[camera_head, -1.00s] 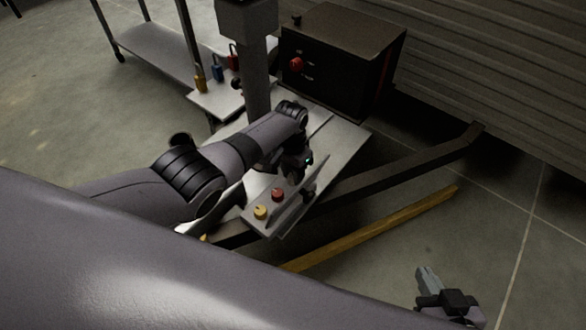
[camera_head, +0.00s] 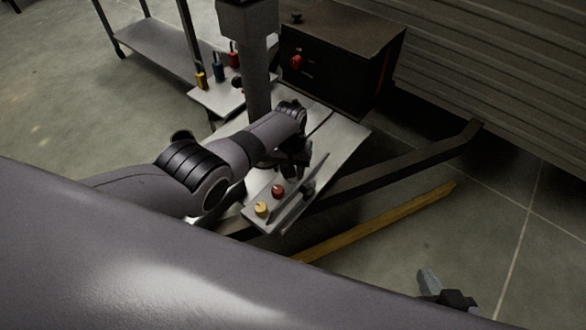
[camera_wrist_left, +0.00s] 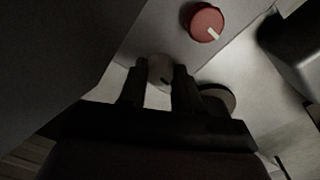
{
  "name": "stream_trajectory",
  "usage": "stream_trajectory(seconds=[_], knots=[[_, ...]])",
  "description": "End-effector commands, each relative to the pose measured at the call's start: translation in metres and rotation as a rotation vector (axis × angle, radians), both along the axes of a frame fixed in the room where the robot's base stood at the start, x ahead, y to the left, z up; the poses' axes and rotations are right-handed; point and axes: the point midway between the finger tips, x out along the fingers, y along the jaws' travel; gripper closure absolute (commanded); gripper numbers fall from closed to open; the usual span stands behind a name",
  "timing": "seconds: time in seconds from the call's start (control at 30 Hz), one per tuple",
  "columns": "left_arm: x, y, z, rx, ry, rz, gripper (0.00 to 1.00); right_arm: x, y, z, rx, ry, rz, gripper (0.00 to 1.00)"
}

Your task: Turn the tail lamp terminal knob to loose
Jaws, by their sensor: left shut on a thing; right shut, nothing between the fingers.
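A metal panel (camera_head: 292,212) over the trailer frame carries a red knob (camera_head: 278,191) and a yellow knob (camera_head: 261,208). In the left wrist view the red knob (camera_wrist_left: 204,22) has a white pointer mark. A pale round knob (camera_wrist_left: 161,72) with a dark mark sits between the fingers of my left gripper (camera_wrist_left: 160,82), which is shut on it. In the head view my left gripper (camera_head: 300,168) is at the panel's far end, and the pale knob is hidden. No lettering is readable. My right gripper (camera_head: 430,284) is shut and empty, low at the right, above the floor.
A dark box (camera_head: 340,62) with a red knob stands behind the panel, beside a grey post (camera_head: 254,75). Several coloured padlocks (camera_head: 219,72) hang at a small shelf. A dark frame beam (camera_head: 400,168) and a yellow bar (camera_head: 385,222) run to the right.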

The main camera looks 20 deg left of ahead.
Motion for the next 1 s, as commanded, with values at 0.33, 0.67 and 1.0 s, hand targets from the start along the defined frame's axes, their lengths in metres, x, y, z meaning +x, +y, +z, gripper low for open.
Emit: stream_trajectory(seconds=[0.33, 0.67, 1.0], knots=[[0.001, -0.001, 0.001, -0.002, -0.001, 0.002, 0.98, 0.0, 0.001, 0.0, 0.003, 0.001, 0.001, 1.0], [0.0, 0.0, 0.0, -0.001, -0.001, 0.001, 0.42, -0.001, 0.002, 0.0, 0.003, 0.002, 0.002, 1.0], [0.0, 0.001, 0.025, -0.001, -0.001, 0.001, 0.42, -0.002, -0.003, 0.012, 0.008, 0.012, -0.015, 1.0]])
